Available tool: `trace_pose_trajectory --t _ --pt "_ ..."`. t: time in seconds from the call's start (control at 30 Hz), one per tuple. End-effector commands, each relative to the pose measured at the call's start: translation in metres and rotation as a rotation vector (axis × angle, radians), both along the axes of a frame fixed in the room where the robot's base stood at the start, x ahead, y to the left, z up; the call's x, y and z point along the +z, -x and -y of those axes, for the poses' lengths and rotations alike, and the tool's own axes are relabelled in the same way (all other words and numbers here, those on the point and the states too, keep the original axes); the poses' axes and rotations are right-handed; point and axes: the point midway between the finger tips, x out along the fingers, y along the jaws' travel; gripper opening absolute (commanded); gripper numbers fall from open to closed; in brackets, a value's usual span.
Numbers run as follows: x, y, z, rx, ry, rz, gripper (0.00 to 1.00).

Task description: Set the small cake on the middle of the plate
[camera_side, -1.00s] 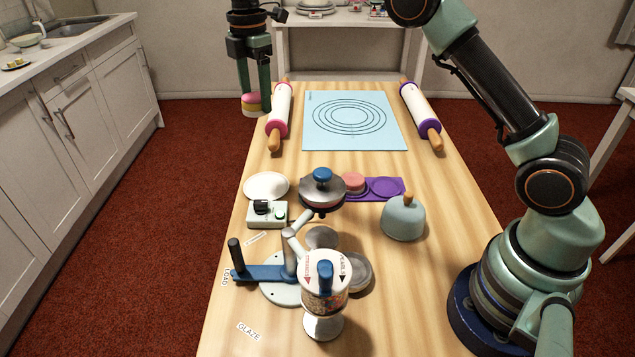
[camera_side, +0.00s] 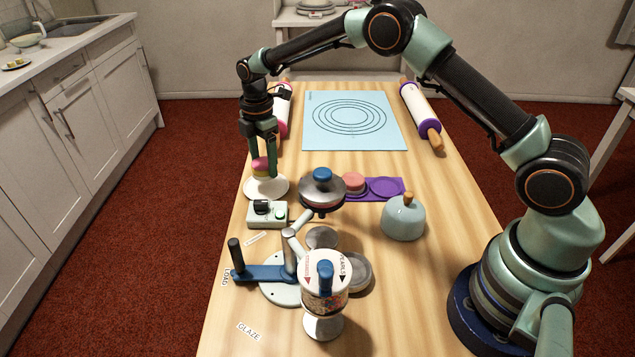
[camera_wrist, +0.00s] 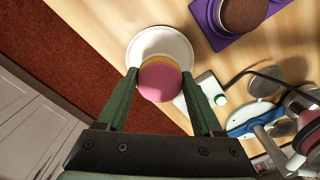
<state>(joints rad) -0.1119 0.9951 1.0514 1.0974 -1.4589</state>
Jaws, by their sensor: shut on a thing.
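The small cake (camera_side: 260,167) has a pink top and a yellow layer below. My gripper (camera_side: 262,170) is shut on it, with a green finger on either side. The cake is over the white plate (camera_side: 268,190) at the left edge of the table. In the wrist view the cake (camera_wrist: 160,80) sits between the fingertips and covers the near part of the plate (camera_wrist: 143,42). I cannot tell whether the cake touches the plate or hangs just above it.
A switch box (camera_side: 267,214) stands just in front of the plate. A blue lidded dome (camera_side: 403,218) is farther right.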

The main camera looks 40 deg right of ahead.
Motion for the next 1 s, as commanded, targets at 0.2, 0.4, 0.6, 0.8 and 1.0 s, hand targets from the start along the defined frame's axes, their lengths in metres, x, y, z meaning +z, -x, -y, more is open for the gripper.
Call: trace_pose_trajectory --t 0.2,0.4,0.6,0.8,1.0 --pt "-0.031 0.001 0.0 0.0 0.0 -0.004 0.07" --pt "-0.037 0.0 0.0 0.0 0.0 0.0 0.07" --pt "-0.039 0.0 0.0 0.0 0.0 -0.001 0.07" --pt "-0.04 0.0 0.0 0.0 0.0 -0.001 0.97" --pt "-0.04 0.0 0.0 0.0 0.0 -0.001 0.97"
